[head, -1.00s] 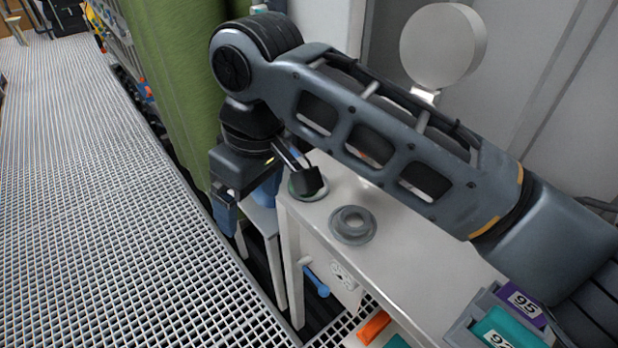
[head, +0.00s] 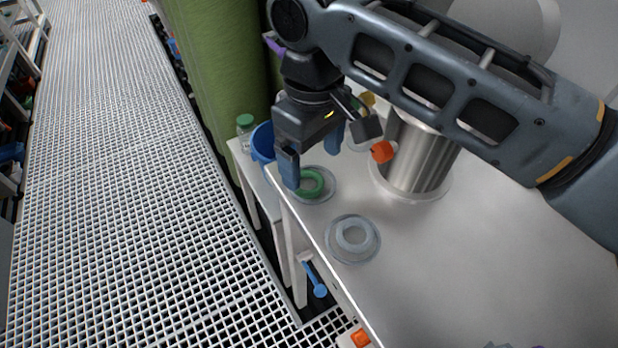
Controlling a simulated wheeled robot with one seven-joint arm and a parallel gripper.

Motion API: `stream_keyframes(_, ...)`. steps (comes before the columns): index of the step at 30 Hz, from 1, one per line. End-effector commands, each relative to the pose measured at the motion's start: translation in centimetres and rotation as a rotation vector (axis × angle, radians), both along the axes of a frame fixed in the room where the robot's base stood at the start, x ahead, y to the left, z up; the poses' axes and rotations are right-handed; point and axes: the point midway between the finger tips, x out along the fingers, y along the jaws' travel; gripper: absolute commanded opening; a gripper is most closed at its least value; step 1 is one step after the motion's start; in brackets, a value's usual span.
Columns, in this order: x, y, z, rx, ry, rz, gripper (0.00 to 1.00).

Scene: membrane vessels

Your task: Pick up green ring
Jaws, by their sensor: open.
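The green ring (head: 310,184) lies flat on a grey round dish (head: 326,194) near the left edge of the white table. My gripper (head: 312,163) is open and points down just above the ring. One blue finger (head: 289,168) is at the ring's left, and the other (head: 334,138) is behind it to the right. Nothing is between the fingers. I cannot tell whether the fingertips touch the dish.
A grey ring on a second round dish (head: 352,238) sits nearer on the white table (head: 470,250). A blue container (head: 263,143) and a green-capped bottle (head: 244,126) are behind left.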

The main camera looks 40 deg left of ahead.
Motion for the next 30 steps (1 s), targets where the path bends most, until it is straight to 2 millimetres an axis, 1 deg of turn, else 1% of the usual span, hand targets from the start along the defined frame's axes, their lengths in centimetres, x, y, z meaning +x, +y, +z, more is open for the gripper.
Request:
stream_keyframes(6,-0.5,0.1,-3.1,-0.001,0.001,-0.001,0.87)
stream_keyframes(9,-0.5,0.1,-3.9,-0.001,0.001,-0.001,0.87)
stream_keyframes(17,-0.5,0.1,-4.2,0.0,0.0,0.0,0.87)
stream_keyframes(20,-0.5,0.1,-4.2,0.0,0.0,0.0,0.8)
stream_keyframes(30,-0.5,0.1,-4.2,0.0,0.0,0.0,0.47)
